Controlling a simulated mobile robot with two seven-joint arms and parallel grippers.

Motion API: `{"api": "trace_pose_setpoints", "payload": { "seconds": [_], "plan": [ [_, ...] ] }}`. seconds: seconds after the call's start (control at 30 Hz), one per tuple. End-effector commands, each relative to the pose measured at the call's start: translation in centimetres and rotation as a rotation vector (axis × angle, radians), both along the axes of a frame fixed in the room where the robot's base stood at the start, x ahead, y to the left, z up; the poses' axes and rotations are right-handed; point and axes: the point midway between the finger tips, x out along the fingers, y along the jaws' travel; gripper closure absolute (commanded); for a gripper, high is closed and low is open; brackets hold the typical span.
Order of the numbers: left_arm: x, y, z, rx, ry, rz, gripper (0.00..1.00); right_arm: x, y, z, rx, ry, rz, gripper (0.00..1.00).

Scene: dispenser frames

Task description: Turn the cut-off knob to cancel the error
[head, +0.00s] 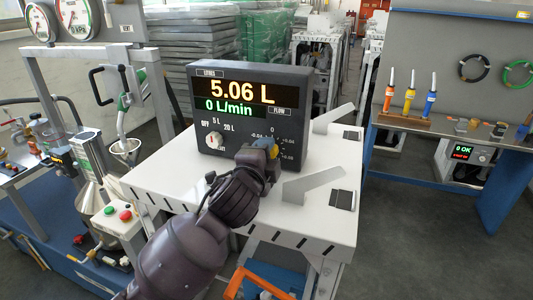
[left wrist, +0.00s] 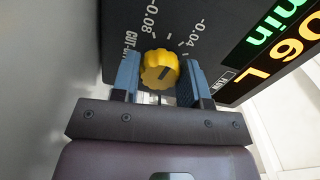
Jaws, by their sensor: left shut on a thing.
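The dispenser display box (head: 250,105) stands on the white table and reads 5.06 L and 0 L/min. The yellow cut-off knob (left wrist: 159,70) sits on its front panel, beside the partly hidden CUT-OFF label and marks such as -0.08 and -0.04. My left gripper (left wrist: 160,82) is shut on the yellow knob, with a blue finger on either side. In the head view my left gripper (head: 262,158) covers most of the knob at the panel's lower right. A white selector knob (head: 215,140) marked OFF, 5 L and 20 L is on the panel's left. My right gripper is not in view.
The white table (head: 160,180) carries two grey angled brackets (head: 312,185) to the right of the box. A hose nozzle (head: 125,100) hangs at the left. A blue-framed bench (head: 400,155) with colored tools stands at the right.

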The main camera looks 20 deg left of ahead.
Motion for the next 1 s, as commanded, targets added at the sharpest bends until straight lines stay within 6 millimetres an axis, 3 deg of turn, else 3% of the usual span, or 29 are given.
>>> {"api": "trace_pose_setpoints", "payload": {
  "seconds": [0.7,0.73,0.9,1.0],
  "plan": [
    [-0.01,-0.04,-0.11,-0.08,0.005,0.0,0.83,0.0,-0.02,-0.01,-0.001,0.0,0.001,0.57],
    [-0.01,-0.04,-0.11,-0.08,0.005,0.0,0.57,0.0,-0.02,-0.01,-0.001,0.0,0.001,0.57],
    [0.0,-0.03,-0.08,-0.079,0.005,0.0,0.33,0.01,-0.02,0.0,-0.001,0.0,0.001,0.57],
    [0.0,-0.02,-0.06,-0.079,0.004,0.0,0.33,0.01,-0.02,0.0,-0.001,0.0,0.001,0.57]
  ]
}}
